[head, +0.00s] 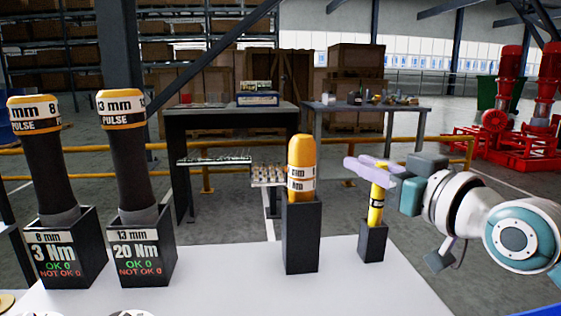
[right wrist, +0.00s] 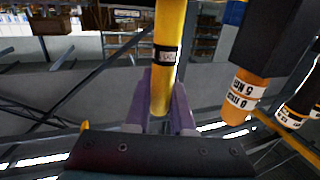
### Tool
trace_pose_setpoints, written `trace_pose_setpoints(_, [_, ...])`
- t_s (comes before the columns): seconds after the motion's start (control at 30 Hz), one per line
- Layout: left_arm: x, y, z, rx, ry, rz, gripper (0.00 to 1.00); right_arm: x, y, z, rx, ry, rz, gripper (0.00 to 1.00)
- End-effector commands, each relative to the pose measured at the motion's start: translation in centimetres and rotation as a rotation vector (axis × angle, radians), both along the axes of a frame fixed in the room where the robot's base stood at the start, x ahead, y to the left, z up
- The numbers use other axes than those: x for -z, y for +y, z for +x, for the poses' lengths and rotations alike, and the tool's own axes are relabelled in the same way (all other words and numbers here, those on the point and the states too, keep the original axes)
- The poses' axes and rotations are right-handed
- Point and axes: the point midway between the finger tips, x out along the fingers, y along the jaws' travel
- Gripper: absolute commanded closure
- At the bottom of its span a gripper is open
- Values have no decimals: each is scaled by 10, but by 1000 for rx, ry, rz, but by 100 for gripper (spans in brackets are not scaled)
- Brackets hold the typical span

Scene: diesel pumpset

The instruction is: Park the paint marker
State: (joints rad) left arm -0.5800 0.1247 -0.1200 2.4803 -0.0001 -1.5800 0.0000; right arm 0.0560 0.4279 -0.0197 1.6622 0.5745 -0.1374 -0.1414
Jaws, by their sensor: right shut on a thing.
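The paint marker (head: 376,207) is a yellow stick with a dark label band, standing close to upright. My right gripper (head: 372,168) has lavender fingers shut on its upper part. The marker's lower end meets the mouth of a small black holder (head: 372,243) at the table's right side; how deep it sits is hidden. In the right wrist view the yellow marker (right wrist: 167,65) runs between the lavender fingers (right wrist: 160,105), its lower end out of frame. My left gripper is not in view.
A taller black holder (head: 301,240) with an orange-topped tool (head: 301,165) stands just left. Two black-handled tools sit in boxes marked 3 Nm (head: 62,255) and 20 Nm (head: 143,250) at left. The white table (head: 225,280) is bare between them.

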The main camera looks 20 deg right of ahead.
Motion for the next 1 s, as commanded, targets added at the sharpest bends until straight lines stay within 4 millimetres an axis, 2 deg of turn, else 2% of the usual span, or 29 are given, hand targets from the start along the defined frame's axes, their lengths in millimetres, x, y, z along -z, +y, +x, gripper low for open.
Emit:
trace_pose_setpoints(0.97, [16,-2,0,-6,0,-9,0,20,0,0,0,0,0,100])
trace_pose_setpoints(1.0, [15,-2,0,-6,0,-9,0,19,0,0,0,0,0,75])
